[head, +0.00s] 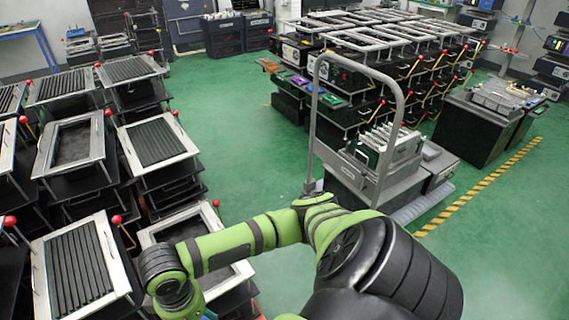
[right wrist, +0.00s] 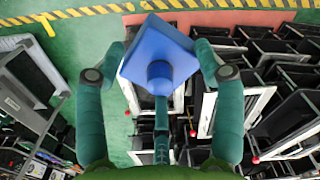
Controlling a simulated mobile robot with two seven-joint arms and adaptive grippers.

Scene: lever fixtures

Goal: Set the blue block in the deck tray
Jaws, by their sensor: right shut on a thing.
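The blue block (right wrist: 158,50) is a square plate with a round knob on its underside. In the right wrist view my right gripper (right wrist: 160,60) is shut on it, a finger at each side. In the head view my green and black right arm reaches across to the lower left, and its gripper end is cut off at the bottom edge. A wheeled cart (head: 377,178) with a tall grey handle stands right of centre. I cannot tell which thing is the deck tray. My left gripper is out of view.
Stacked black units with pale frames and red-knobbed levers (head: 158,142) fill the left. More stacked units with levers (head: 420,60) stand at the back right. Open green floor (head: 240,125) lies between them. A yellow and black stripe (head: 480,190) runs along the right.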

